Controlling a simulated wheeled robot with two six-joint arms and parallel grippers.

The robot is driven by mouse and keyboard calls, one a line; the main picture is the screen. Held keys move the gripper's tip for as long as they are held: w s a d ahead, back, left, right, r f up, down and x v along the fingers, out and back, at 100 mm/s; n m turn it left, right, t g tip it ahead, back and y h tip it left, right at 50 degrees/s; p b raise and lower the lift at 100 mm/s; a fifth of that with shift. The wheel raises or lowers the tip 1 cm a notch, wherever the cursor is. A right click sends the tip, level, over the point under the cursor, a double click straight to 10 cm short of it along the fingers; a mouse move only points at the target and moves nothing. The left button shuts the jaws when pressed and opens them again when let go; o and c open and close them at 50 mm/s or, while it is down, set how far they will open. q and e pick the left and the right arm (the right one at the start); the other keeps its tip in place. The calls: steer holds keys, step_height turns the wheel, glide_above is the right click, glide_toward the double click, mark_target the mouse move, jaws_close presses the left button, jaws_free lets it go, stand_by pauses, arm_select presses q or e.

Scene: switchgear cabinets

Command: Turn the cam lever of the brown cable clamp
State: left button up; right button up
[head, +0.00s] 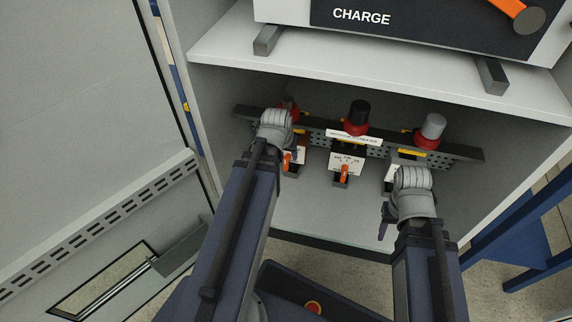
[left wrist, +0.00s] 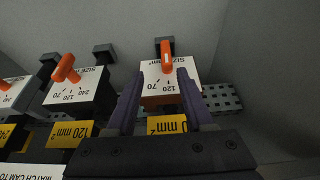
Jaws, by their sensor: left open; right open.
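The brown cable clamp is the leftmost in the row in the head view, mostly hidden behind my left arm. My right gripper (head: 385,217) is open and empty, low in front of the rightmost clamp (head: 396,174).
The middle clamp with a black cable (head: 358,112) has its own orange lever (head: 343,174). A grey cable (head: 433,126) stands at the right. All are on a perforated rail (head: 462,153) under a shelf (head: 390,78). Cabinet walls bound both sides.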

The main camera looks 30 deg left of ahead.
mark_target(285, 159)
arm_select(q)
steer(key=shift+a, duration=0.6)
steer(key=shift+f, duration=0.15)
steer(key=b+x, duration=0.7)
steer(key=shift+w+f, duration=0.2)
steer(key=shift+f, duration=0.1)
jaws_close()
